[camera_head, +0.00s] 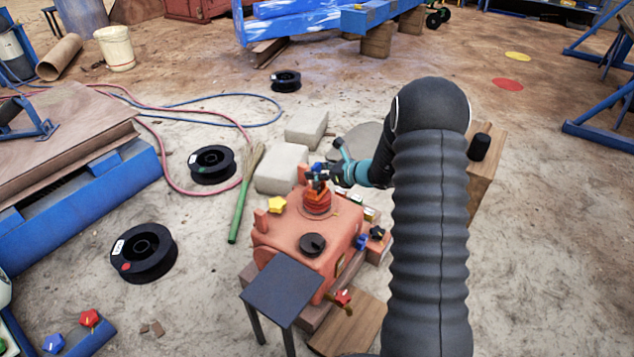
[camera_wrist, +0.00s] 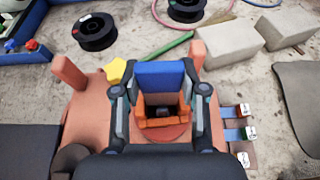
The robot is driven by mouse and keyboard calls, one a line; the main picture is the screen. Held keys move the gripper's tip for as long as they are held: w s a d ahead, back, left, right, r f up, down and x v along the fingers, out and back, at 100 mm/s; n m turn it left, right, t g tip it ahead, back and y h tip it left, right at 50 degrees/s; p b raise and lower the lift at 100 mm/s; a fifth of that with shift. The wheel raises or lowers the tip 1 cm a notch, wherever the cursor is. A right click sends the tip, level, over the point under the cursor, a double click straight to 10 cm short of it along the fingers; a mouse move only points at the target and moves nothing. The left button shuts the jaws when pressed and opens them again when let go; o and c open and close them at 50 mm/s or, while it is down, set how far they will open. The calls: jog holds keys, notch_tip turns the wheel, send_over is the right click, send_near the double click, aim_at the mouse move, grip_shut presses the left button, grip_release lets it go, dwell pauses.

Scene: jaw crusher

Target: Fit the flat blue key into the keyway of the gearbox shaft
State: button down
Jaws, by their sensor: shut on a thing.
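My gripper (camera_wrist: 163,100) is shut on the flat blue key (camera_wrist: 160,72), which stands up between the two fingers in the wrist view. In the head view my gripper (camera_head: 318,178) is directly over the orange-red shaft (camera_head: 316,203) on top of the gearbox (camera_head: 283,240). The shaft (camera_wrist: 162,133) also shows below the key in the wrist view. The key's lower edge and the keyway are hidden by the fingers, so I cannot tell whether the key touches the shaft.
On the gearbox a yellow star knob (camera_head: 277,205) and a black round cap (camera_head: 312,244) stand near the shaft. A dark small table (camera_head: 283,288) is in front. Pale blocks (camera_head: 281,168) lie behind. Black spools (camera_head: 144,252) and hoses lie on the floor at left.

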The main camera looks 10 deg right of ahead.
notch_tip(320, 180, down, 4)
jog(key=shift+r+b, duration=0.2)
jog(key=shift+b, duration=0.55)
jog(key=c, duration=0.6)
grip_release()
jog(key=shift+a, duration=0.15)
jog(key=shift+c, duration=0.2)
jog(key=shift+d+r, duration=0.1)
jog(key=shift+d, duration=0.15)
